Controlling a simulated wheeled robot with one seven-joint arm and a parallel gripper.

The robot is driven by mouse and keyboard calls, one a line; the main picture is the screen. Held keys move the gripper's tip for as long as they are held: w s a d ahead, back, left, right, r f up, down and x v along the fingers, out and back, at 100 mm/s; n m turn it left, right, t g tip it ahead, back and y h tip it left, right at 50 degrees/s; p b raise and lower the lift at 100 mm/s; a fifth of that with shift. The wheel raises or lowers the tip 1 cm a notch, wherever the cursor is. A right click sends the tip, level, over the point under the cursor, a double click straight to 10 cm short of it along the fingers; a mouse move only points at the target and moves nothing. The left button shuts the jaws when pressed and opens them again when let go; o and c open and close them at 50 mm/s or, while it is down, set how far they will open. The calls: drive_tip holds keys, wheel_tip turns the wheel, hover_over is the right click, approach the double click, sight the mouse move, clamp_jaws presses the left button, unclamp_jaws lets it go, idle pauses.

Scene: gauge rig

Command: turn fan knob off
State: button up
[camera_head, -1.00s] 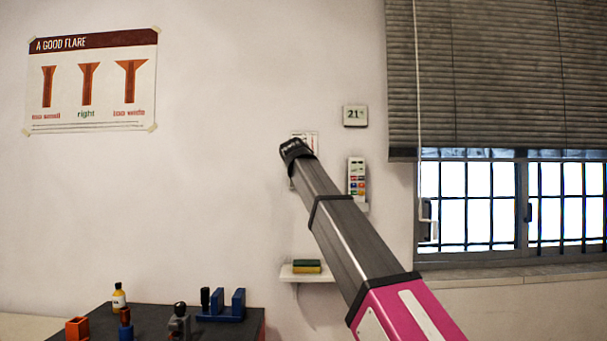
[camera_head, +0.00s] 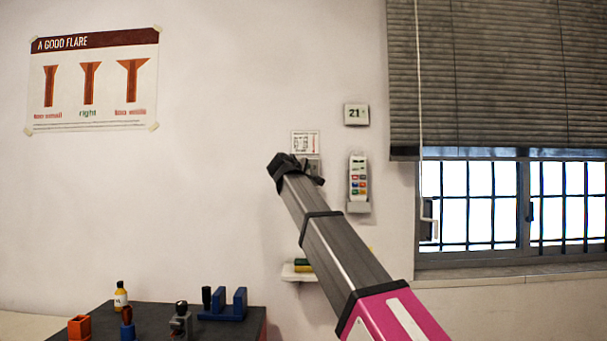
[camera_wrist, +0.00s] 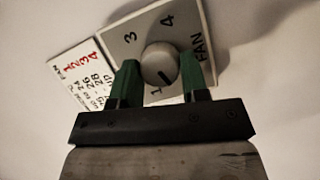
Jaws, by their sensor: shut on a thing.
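The fan knob (camera_wrist: 160,62) is a round grey knob on a square grey plate (camera_wrist: 148,32) marked FAN, with 1, 3 and 4 visible. Its dark pointer line faces the lower part of the picture, near the 1. My gripper (camera_wrist: 162,78) has its green fingers on either side of the knob, shut on it. The lower part of the plate is hidden by my gripper. In the head view my gripper (camera_head: 300,172) is at the wall and hides the knob.
A printed card (camera_wrist: 83,78) with red numbers is beside the plate. A remote in a holder (camera_head: 358,180) hangs close to the right, below a thermostat (camera_head: 356,115). A small shelf (camera_head: 292,273) is below. A dark table (camera_head: 155,318) stands lower left.

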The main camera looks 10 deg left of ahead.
drive_tip(key=shift+f+n+t, duration=0.1)
drive_tip(key=shift+n+t, duration=0.3)
drive_tip(key=shift+n, duration=0.6)
drive_tip(key=o, duration=0.9)
drive_tip(key=s+a, duration=0.1)
drive_tip(key=s, duration=0.9)
drive_tip(key=shift+s+a, duration=0.35)
drive_tip(key=shift+s, duration=0.1)
